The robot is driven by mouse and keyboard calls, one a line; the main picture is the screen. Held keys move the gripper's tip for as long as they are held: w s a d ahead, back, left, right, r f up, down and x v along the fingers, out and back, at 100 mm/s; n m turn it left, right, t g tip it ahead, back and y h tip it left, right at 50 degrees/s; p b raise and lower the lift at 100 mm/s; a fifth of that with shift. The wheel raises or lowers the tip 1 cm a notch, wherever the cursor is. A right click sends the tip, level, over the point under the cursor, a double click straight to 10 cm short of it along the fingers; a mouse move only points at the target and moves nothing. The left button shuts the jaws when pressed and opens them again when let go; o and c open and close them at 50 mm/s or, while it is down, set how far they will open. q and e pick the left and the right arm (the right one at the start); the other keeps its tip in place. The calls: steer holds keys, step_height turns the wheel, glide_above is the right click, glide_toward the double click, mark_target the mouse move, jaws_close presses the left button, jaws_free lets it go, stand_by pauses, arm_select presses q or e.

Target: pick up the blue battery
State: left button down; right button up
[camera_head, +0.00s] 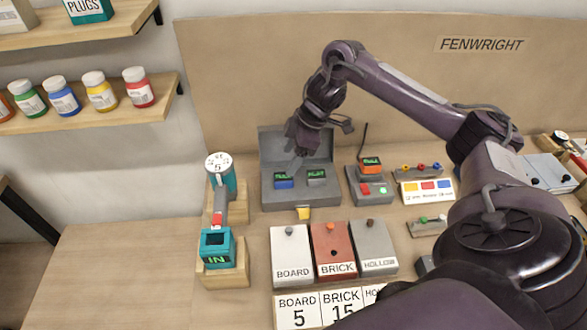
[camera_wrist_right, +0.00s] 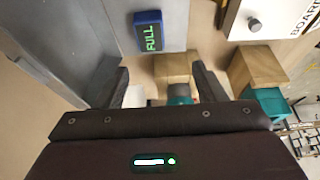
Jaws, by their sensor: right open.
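The blue battery (camera_head: 284,183) lies in the left part of an open grey case (camera_head: 270,202) on the bench. A second, grey battery (camera_head: 317,175) with a green display lies to its right. In the right wrist view the blue battery (camera_wrist_right: 148,32) shows the green word FULL and lies beyond the fingertips, not between them. My right gripper (camera_head: 296,164) is over the case, just above the blue battery; its fingers (camera_wrist_right: 160,70) are apart and empty. My left gripper is not in view.
A teal tool (camera_head: 216,247) stands on wooden blocks left of the case. Boxes labelled BOARD, BRICK and HOLLOW (camera_head: 291,258) stand in front. A small device (camera_head: 369,190) is right of the case. The bench at the front left (camera_head: 120,275) is clear.

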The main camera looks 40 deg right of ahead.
mark_target(285, 176)
steer(key=shift+d+f, duration=0.2)
steer(key=shift+f, duration=0.45)
steer(key=shift+w+d+f, duration=0.15)
steer(key=shift+w+f, duration=0.05)
steer(key=shift+f, duration=0.4)
steer(key=shift+w+d+f, duration=0.15)
steer(key=shift+f, duration=0.4)
steer(key=shift+w+a+f, duration=0.1)
steer(key=shift+a+f, duration=0.1)
steer(key=shift+f, duration=0.1)
steer(key=p+x, duration=0.1)
steer(key=x, duration=0.3)
steer(key=shift+f+p, duration=0.2)
steer(key=shift+p, duration=0.2)
steer(key=shift+w+d+f, duration=0.1)
steer(key=shift+w+f, duration=0.05)
steer(key=shift+f, duration=0.15)
steer(key=shift+r, duration=0.1)
steer(key=c, duration=1.1)
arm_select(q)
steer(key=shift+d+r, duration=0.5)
arm_select(e)
steer(key=shift+c, duration=0.4)
